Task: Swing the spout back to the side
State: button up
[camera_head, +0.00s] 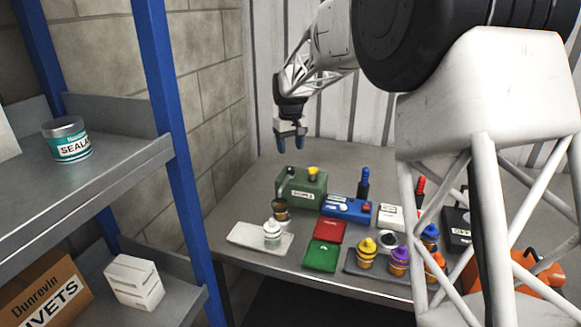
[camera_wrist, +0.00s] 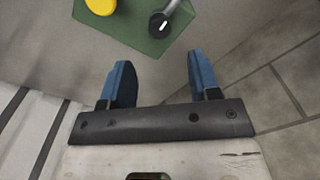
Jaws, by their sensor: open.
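A green dispenser box (camera_head: 312,190) stands at the back left of the grey bench, with a yellow cap on top. Its dark spout (camera_head: 282,185) sits at the left of the box and bends down in front, over a brown-orange cup (camera_head: 281,213). In the wrist view the box (camera_wrist: 130,28) shows at the top edge, with the yellow cap (camera_wrist: 101,5) and the spout's grey round pivot (camera_wrist: 159,23); the rest of the spout runs out of frame. My gripper (camera_head: 290,142) is open and empty, above and behind the box, touching nothing. Its blue fingers (camera_wrist: 160,78) show apart.
A white tray (camera_head: 246,237) with a white bottle (camera_head: 272,233) lies in front of the spout. A blue-posted shelf (camera_head: 178,130) stands at left.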

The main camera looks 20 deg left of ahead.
aim_at(290, 168)
jog(key=shift+f, duration=0.2)
jog(key=shift+f, duration=3.75)
jog(key=shift+c, duration=0.4)
grip_shut()
